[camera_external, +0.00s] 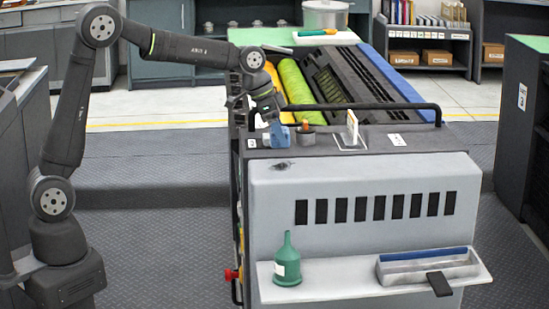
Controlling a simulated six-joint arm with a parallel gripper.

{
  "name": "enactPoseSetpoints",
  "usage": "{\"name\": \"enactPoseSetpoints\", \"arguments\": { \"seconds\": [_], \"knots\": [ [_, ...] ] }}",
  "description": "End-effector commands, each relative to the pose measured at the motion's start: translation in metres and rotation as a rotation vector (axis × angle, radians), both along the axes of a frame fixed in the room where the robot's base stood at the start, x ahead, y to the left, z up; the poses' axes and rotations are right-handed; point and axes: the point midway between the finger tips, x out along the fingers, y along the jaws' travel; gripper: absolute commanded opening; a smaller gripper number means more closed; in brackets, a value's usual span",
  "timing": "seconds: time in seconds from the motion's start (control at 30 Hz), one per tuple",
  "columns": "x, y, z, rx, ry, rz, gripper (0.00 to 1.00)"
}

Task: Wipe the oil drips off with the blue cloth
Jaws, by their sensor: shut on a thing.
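My gripper (272,122) reaches over the left part of the press's top ledge and is shut on the blue cloth (281,137). The cloth is bunched below the fingers, at or just above the grey ledge; I cannot tell whether it touches. A dark oil spot (281,166) shows on the pale front cover of the press, near its upper left edge, a little below the cloth in the picture. Any other drips are too small to tell or hidden by the gripper.
A small orange-topped item (305,134) stands just right of the cloth, and a white card holder (351,132) farther right. A green oil can (287,262) and a grey tray (428,268) sit on the lower shelf (335,287).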

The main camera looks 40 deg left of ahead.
Motion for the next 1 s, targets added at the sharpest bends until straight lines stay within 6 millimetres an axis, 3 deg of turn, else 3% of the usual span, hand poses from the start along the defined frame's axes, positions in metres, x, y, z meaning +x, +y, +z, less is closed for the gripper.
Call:
{"name": "enactPoseSetpoints", "arguments": {
  "seconds": [0.43, 1.0],
  "knots": [
    [-0.001, 0.000, -0.048, 0.002, 0.003, 0.000, 0.40],
    [-0.039, -0.039, -0.046, 0.001, 0.002, -0.004, 0.37]
  ]
}}
